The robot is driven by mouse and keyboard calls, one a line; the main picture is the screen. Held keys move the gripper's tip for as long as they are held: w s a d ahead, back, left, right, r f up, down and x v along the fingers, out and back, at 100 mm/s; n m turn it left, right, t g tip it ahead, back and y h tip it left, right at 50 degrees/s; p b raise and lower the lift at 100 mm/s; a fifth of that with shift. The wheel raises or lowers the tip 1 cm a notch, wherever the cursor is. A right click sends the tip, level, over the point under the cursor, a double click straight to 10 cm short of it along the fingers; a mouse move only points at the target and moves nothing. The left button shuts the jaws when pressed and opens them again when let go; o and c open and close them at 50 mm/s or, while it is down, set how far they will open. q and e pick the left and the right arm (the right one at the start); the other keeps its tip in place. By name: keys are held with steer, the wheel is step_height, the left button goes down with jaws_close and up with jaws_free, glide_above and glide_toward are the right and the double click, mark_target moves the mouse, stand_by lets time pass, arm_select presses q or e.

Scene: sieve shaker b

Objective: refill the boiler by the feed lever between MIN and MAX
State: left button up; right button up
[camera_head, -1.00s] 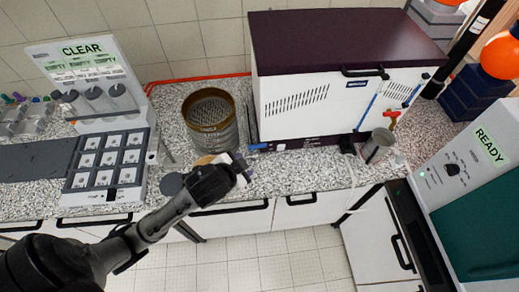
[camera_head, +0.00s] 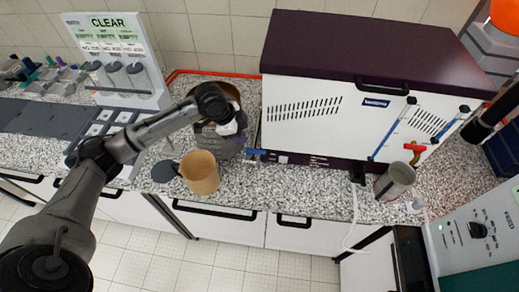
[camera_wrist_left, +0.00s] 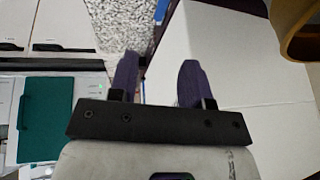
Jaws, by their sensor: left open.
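The boiler (camera_head: 310,125) is a white box with a dark maroon lid at the back of the counter. Its front has two upright blue-marked gauge strips (camera_head: 392,128); MIN and MAX marks are too small to read. A red lever (camera_head: 414,149) sits low at its front right. A metal jug (camera_head: 394,182) stands below the lever. My left gripper (camera_head: 228,140) is left of the boiler, away from the lever, in front of the sieve stack and behind the tan jug. In the left wrist view its two fingers (camera_wrist_left: 158,80) are apart with nothing between them.
A tan jug (camera_head: 200,174) stands near the counter's front edge. A sieve stack is partly hidden behind my left arm. A panel reading CLEAR (camera_head: 115,45) stands at the left. A grey machine with a knob (camera_head: 477,229) is at the front right.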

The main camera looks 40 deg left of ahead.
mark_target(259, 151)
arm_select(q)
steer(key=shift+m, duration=0.6)
steer(key=x, duration=1.3)
steer(key=shift+w+f, duration=0.2)
steer(key=shift+f, duration=0.1)
steer(key=shift+c, duration=0.3)
steer(key=shift+p, duration=0.3)
jaws_close()
